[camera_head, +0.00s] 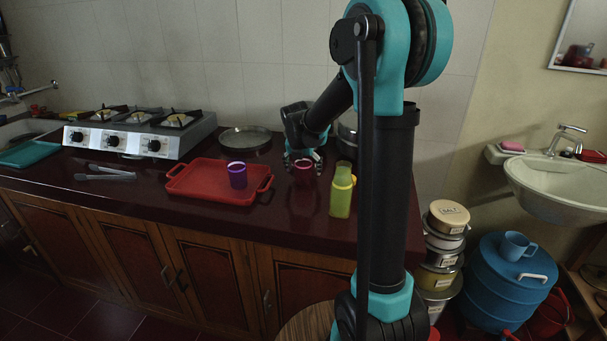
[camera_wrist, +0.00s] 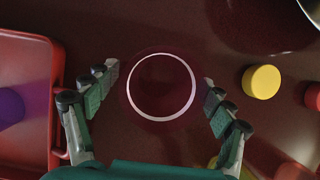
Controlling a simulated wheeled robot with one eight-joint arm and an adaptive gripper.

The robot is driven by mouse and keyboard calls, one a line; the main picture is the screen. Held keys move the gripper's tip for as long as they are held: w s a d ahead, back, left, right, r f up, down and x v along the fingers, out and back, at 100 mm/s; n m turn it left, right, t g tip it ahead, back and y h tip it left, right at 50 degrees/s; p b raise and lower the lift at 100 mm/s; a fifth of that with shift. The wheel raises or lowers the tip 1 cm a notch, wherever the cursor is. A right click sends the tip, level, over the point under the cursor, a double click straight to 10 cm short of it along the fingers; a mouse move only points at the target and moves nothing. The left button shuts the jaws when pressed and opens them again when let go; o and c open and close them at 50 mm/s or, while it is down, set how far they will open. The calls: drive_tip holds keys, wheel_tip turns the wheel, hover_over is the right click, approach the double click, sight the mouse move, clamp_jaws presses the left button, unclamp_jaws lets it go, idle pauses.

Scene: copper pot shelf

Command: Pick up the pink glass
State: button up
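The pink glass (camera_head: 304,173) stands upright on the dark red counter, right of the red tray. In the wrist view I look down on the glass (camera_wrist: 161,87), seeing its pale round rim and dark inside. My gripper (camera_head: 303,157) is at the glass, close above or around its top. In the wrist view my gripper (camera_wrist: 158,90) is open, one finger on each side of the rim with a gap on both sides. Fingertip height against the rim is hard to tell.
The red tray (camera_head: 195,187) holds a purple cup (camera_head: 237,176) on the left. A yellow-green bottle (camera_head: 341,192) stands close on the right. A metal plate (camera_head: 245,138) lies behind, near the gas stove (camera_head: 140,135). The counter's front edge (camera_head: 280,235) is near.

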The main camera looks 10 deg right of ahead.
drive_tip(key=c, duration=1.2)
